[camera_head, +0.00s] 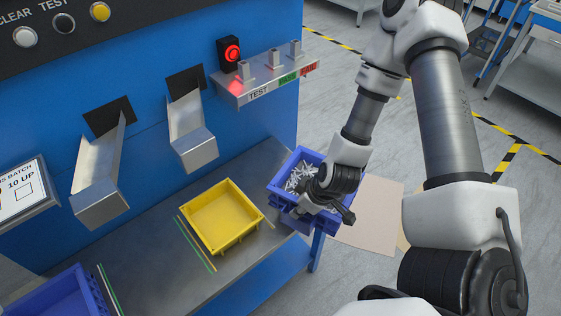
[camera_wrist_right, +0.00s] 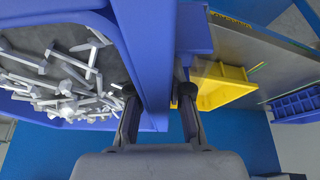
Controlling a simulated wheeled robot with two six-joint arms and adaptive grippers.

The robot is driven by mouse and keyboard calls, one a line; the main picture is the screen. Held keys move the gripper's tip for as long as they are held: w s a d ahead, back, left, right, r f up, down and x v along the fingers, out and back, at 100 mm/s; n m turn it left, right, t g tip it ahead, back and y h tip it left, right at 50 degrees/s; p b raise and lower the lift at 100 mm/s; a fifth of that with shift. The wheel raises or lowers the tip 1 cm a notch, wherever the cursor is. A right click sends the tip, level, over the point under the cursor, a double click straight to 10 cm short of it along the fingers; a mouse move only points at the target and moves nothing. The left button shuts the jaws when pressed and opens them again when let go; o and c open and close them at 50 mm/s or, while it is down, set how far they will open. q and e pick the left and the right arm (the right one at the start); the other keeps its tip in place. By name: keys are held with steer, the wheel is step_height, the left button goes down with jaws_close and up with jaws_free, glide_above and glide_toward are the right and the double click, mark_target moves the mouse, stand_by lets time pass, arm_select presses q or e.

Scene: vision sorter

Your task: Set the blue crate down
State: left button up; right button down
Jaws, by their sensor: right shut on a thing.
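The blue crate (camera_head: 279,195) is at the right end of the grey bench, partly out past its edge. Several pale metal parts (camera_wrist_right: 55,75) lie inside it. My right gripper (camera_head: 313,203) is shut on the crate's near side wall. In the right wrist view my two fingertips (camera_wrist_right: 158,98) stand on either side of that wall (camera_wrist_right: 142,45). The crate looks about level; its underside is hidden, so I cannot tell whether it touches the bench. My left gripper is not in view.
The grey bench (camera_head: 150,262) holds an empty yellow crate (camera_head: 245,232) just left of the held crate. Another blue crate (camera_head: 35,300) is at the lower left. Metal chutes (camera_head: 188,130) and a labelled shelf (camera_head: 250,93) stick out above. Bare bench lies between yellow and left crates.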

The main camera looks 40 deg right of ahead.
steer(key=shift+s+d+f+n, duration=0.15)
steer(key=shift+s+d, duration=0.05)
steer(key=shift+s, duration=0.3)
steer(key=shift+s+d+f+n, duration=0.1)
steer(key=shift+s+d+n, duration=0.05)
steer(key=shift+s, duration=0.3)
steer(key=shift+w+f, duration=0.15)
steer(key=shift+w, duration=0.05)
steer(key=w+b, duration=0.2)
steer(key=w, duration=0.2)
steer(key=w+f+b, duration=0.1)
steer(key=w+b, duration=0.1)
steer(key=w, duration=0.3)
steer(key=w+a+b, duration=0.1)
steer(key=w+b, duration=0.1)
steer(key=w, duration=0.3)
steer(key=shift+w+f, duration=0.15)
steer(key=shift+f, duration=0.1)
steer(key=shift+w+a+b, duration=0.1)
steer(key=shift+w+b, duration=0.35)
steer(key=shift+w, duration=0.2)
step_height(320, 180, down, 3)
steer(key=shift+f, duration=0.2)
steer(key=shift+s+r, duration=0.1)
steer(key=c, duration=1.1)
jaws_free()
steer(key=shift+s+b, duration=0.1)
steer(key=shift+b, duration=0.2)
